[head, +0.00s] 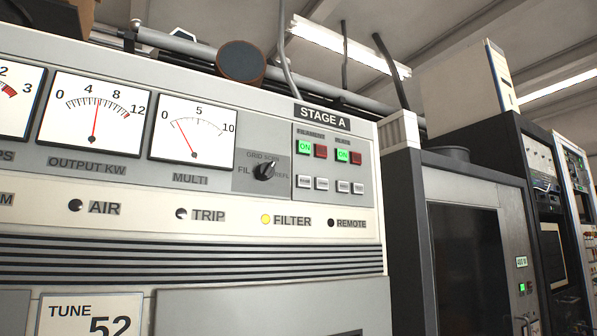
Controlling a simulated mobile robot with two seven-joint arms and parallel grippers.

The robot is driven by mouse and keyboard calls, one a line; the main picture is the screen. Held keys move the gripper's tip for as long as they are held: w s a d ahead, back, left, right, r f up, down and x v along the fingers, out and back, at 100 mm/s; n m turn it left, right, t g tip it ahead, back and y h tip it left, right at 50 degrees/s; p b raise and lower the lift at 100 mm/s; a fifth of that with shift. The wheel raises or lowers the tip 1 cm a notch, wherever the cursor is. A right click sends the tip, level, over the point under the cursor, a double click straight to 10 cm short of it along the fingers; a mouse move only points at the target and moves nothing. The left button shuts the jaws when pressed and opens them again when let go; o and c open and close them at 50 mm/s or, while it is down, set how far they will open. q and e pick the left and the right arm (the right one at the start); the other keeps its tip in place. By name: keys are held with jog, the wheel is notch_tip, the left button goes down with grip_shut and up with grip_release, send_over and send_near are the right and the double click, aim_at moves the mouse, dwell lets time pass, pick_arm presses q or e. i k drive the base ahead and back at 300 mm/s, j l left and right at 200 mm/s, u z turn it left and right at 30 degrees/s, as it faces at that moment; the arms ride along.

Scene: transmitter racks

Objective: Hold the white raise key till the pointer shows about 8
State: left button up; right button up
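Several small white keys (321,184) sit in a row on the STAGE A panel, below green ON and red buttons. Their lettering is too small to read, so I cannot tell which is the raise key. The OUTPUT KW meter (76,117) is at the left, its scale marked 0, 4, 8, 12. Its red pointer (96,118) stands between 4 and 8, nearer 4. The MULTI meter (210,138), marked 0, 5, 10, has its pointer between 0 and 5. Neither of my grippers is in view.
A black rotary knob (264,171) stands out left of the keys. A yellow FILTER lamp (265,219) is lit below. A dark-windowed grey cabinet (468,255) and more racks stand at the right. Pipes (180,45) run above the panel.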

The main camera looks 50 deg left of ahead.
aim_at(303, 181)
jog(key=u, duration=1.25)
